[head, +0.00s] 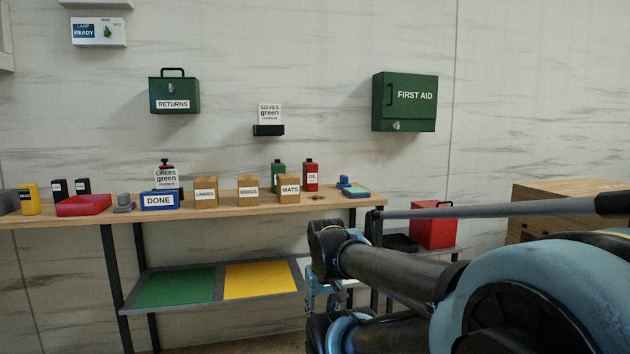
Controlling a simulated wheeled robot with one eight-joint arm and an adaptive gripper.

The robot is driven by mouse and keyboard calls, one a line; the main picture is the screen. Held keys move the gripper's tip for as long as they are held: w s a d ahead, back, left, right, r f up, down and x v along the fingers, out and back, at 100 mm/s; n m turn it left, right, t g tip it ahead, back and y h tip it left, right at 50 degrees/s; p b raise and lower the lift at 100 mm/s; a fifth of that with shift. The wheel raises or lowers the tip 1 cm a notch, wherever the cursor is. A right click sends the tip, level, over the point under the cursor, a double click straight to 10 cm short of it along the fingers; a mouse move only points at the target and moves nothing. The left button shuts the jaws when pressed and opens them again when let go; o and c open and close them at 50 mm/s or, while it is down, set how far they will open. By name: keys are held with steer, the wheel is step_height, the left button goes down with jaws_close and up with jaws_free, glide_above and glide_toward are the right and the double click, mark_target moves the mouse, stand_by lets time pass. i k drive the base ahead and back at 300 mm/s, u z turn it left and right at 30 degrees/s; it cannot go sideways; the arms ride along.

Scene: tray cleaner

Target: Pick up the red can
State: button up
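A red can-like container (311,176) with a dark cap and a white label stands upright at the back of the wooden bench, right of a similar green container (278,176). A second red, box-shaped container (433,226) with a dark handle on top stands on a low shelf at the right, partly behind my arm. The frame does not settle which one is the red can. Light-blue and dark parts at the end of my arm, probably my gripper (322,291), show below and in front of the bench, apart from both. My arm hides much of it; its fingers are unclear.
The bench (230,213) holds several cardboard boxes, one labelled MATS (289,189), a blue DONE bin (159,200) and a red tray (84,205). Green and yellow mats lie on the shelf below. A wooden crate (560,195) stands at right. My arm fills the lower right.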

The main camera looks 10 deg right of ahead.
mark_target(310, 168)
steer(key=z, duration=0.35)
steer(key=i, duration=0.8)
steer(key=z, duration=0.5)
